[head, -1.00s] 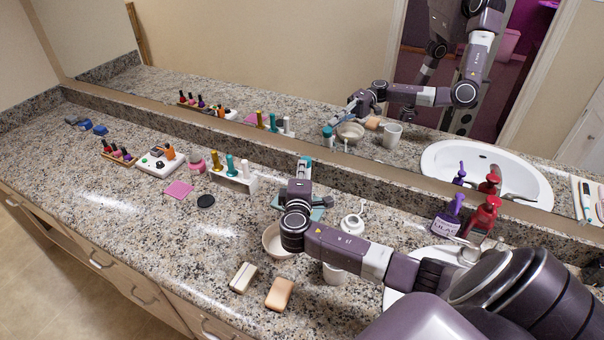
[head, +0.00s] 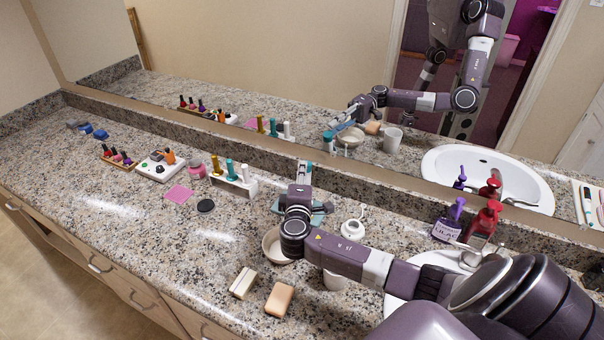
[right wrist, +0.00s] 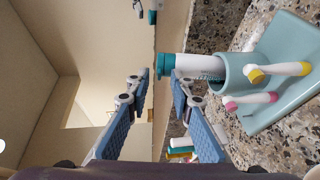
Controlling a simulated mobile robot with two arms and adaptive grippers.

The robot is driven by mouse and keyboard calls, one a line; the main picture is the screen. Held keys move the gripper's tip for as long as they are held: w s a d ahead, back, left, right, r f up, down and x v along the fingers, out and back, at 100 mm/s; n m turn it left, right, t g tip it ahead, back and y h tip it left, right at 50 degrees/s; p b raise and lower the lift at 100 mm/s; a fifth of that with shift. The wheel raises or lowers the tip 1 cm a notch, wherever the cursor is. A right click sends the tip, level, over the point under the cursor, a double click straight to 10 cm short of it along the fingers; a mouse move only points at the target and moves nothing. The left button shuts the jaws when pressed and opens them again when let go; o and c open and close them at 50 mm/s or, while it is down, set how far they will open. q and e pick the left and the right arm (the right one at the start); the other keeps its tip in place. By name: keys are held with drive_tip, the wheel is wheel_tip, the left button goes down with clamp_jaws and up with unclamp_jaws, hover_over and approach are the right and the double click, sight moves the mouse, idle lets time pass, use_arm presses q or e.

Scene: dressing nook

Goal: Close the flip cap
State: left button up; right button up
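In the right wrist view, a white tube (right wrist: 200,67) with a teal cap (right wrist: 165,65) stands in a teal cup (right wrist: 233,72) on a teal tray (right wrist: 285,75), sideways in this picture. I cannot tell which part of the cap is open. In the head view my right gripper (head: 304,172) hides the tube and most of the tray (head: 320,208). My left gripper is not in view.
A bowl (head: 272,243) and a white cup (head: 334,281) sit close to my right arm. A small white pot (head: 352,230) and two pump bottles, purple (head: 447,222) and red (head: 484,222), stand right. Soap bars (head: 279,299) lie in front. The mirror rises behind; counter at left is freer.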

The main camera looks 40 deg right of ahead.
drive_tip(key=v, duration=1.2)
